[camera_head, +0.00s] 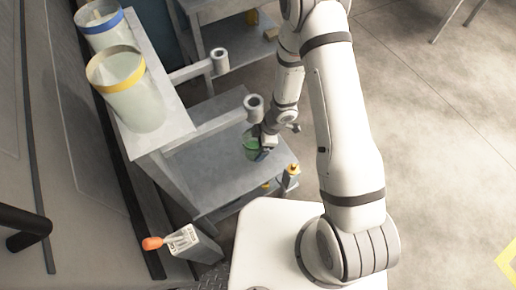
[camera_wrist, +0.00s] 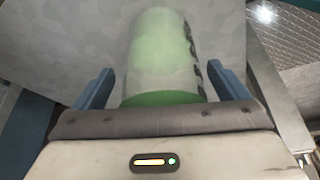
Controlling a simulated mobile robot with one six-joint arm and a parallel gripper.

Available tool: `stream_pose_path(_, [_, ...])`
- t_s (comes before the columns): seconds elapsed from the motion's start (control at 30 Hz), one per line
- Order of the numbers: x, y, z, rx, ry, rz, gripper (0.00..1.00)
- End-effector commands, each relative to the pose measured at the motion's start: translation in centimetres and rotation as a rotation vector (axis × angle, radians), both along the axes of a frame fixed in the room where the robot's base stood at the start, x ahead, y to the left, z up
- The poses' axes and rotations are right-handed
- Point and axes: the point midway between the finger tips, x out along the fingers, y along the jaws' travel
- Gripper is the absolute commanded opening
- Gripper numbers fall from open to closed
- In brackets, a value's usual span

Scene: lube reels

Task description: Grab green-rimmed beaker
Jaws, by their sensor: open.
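The green-rimmed beaker (camera_head: 251,150) stands on the lower grey shelf, partly hidden by my gripper (camera_head: 265,153). In the wrist view the clear beaker (camera_wrist: 160,45) has green contents or tint, a green band at its near end and dark markings along its right side. My gripper (camera_wrist: 163,82) is open, with one blue-grey finger on each side of the beaker. Small gaps show between the fingers and its wall, so it is not clasped.
A yellow-rimmed beaker (camera_head: 117,85) and a blue-rimmed beaker (camera_head: 103,27) stand on the upper shelf at left. Grey arms with ring ends (camera_head: 220,60) jut over the lower shelves. A yellow-topped post (camera_head: 292,170) stands close right of my gripper.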

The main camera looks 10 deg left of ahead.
Motion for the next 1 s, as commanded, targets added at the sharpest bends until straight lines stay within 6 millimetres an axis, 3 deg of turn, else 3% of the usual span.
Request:
stream_pose_path(0.7, [0.05, -0.07, 0.02, 0.0, 0.001, -0.002, 0.38])
stream_pose_path(1.0, [0.08, -0.07, 0.15, 0.0, 0.0, -0.002, 0.37])
